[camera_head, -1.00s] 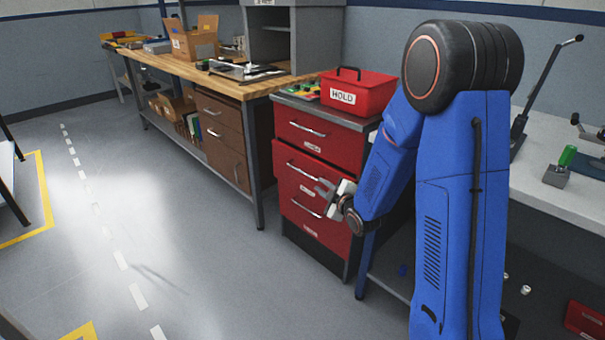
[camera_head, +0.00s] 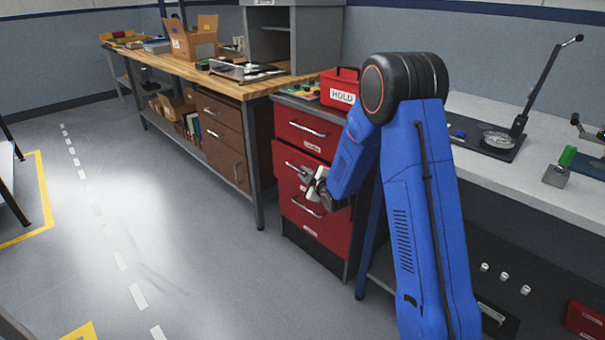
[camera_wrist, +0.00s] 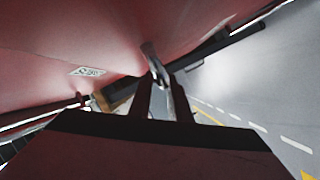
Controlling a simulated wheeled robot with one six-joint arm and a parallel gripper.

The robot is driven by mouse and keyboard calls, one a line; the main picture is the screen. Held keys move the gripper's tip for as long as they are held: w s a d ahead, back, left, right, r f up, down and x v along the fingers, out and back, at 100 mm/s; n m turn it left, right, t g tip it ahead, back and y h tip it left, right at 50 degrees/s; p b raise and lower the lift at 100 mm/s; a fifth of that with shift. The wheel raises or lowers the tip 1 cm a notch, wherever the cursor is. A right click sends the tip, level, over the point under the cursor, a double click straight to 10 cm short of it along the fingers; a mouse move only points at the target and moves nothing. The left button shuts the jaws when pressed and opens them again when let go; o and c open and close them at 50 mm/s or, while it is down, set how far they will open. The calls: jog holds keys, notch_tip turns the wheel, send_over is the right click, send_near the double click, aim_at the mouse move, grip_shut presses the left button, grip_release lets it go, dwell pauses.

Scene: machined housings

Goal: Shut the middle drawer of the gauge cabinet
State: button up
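The gauge cabinet (camera_head: 310,252) is a red cabinet with three drawers, standing between the wooden bench and the pale bench. Its middle drawer (camera_head: 284,161) appears to stand out a little from the top drawer (camera_head: 296,139); my gripper hides part of its front. In the wrist view my gripper's fingers (camera_wrist: 161,92) are close together beside a red surface (camera_wrist: 90,40) with a white label (camera_wrist: 87,71). Their gap is hard to judge.
A red HOLD box (camera_head: 341,88) stands on the cabinet top, partly behind my arm. The wooden bench (camera_head: 205,72) with brown drawers is left of the cabinet, the pale bench (camera_head: 545,185) right. The floor (camera_head: 190,240) in front is clear.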

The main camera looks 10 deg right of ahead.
jog(key=shift+x, duration=0.9)
grip_shut()
jog(key=shift+w+d, duration=0.35)
jog(key=shift+d, duration=0.2)
jog(key=shift+w+d, duration=0.4)
jog(key=shift+d, duration=0.15)
grip_release()
jog(key=shift+d, duration=0.15)
